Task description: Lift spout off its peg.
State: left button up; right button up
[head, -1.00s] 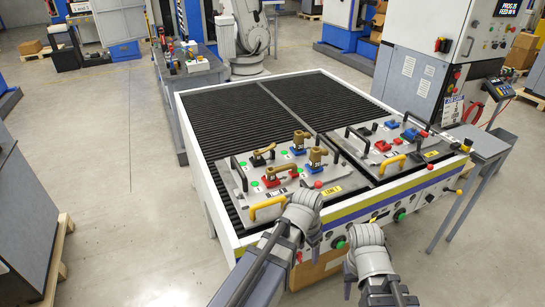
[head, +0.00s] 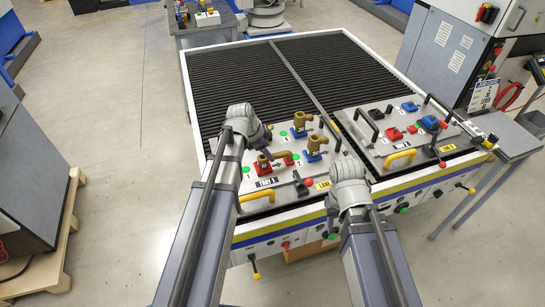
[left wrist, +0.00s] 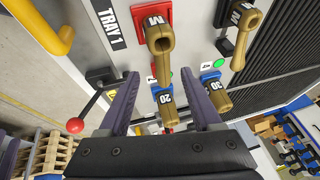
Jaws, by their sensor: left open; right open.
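Brass spouts stand on coloured peg bases on the tray marked TRAY 1 (left wrist: 113,22). In the head view, one spout (head: 262,160) is on a red base, and two more, a far one (head: 301,120) and a nearer one (head: 314,145), are on blue bases. In the left wrist view I see an M spout (left wrist: 158,38) by the red base, a 20 spout (left wrist: 167,112), a 30 spout (left wrist: 217,97) and another M spout (left wrist: 243,35). My left gripper (left wrist: 160,76) is open and empty above the tray. My right gripper (head: 349,182) is at the tray's near right; its fingers are hidden.
A second tray (head: 378,140) with red and blue parts lies to the right. A yellow handle (head: 257,195) and a red-knobbed lever (left wrist: 88,110) stick up near my left gripper. The ribbed black bed (head: 240,80) behind is clear.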

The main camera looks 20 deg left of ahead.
aim_at(274, 155)
pick_arm(q)
jog(key=b+x, duration=0.1)
jog(key=x, duration=0.1)
jog(key=shift+w+d+f, duration=0.1)
jog(key=shift+w+f, duration=0.1)
jog(key=shift+r, duration=0.1)
jog(key=shift+b, duration=0.3)
jog(key=b+x, duration=0.4)
jog(key=x, duration=0.1)
jog(key=shift+w, duration=0.15)
jog(key=shift+r, duration=0.1)
jog(key=shift+c, duration=0.3)
grip_shut()
dwell(0.5)
